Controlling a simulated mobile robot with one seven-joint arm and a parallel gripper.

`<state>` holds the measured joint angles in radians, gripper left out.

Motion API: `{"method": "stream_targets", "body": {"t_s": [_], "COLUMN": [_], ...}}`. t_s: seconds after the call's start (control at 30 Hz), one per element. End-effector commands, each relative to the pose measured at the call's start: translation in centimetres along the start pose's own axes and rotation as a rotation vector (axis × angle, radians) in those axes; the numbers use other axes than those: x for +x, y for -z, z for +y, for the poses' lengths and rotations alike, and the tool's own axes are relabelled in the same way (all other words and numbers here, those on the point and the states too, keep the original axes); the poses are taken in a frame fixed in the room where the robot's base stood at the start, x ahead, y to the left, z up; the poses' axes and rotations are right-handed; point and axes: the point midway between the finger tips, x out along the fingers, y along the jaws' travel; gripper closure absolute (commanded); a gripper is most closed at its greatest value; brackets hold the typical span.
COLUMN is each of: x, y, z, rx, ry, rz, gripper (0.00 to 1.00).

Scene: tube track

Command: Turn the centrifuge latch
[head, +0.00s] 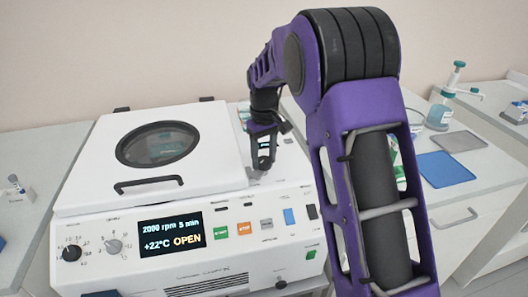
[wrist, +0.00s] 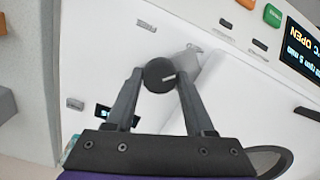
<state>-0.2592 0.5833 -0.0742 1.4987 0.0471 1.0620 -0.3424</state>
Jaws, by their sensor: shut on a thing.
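The white centrifuge (head: 180,215) stands on the bench, its lid (head: 85,170) down, with a dark round window and a black handle. Its display (head: 170,232) reads "2000 rpm 5 min", "+22°C OPEN". The latch is a round black knob (wrist: 158,75) with a short white mark, on the white top beside the lid. My gripper (head: 262,165) is over the top right of the centrifuge. In the wrist view, the two fingers of my gripper (wrist: 160,78) are shut on the knob, one on each side.
The centrifuge's front panel has two dials (head: 114,246) and several coloured buttons (head: 244,228). On the right bench are a blue mat (head: 450,168), a grey mat (head: 460,141) and a pump bottle (head: 441,108).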

Motion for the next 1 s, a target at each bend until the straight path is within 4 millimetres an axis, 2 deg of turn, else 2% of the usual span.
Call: {"method": "stream_targets", "body": {"t_s": [0.6,1.0], "x": [-0.22,-0.1], "y": [0.05,0.04], "z": [0.01,0.06], "rx": [0.554,0.747], "ry": [0.0,-0.001], "rz": [0.002,0.002], "gripper": [1.0,1.0]}}
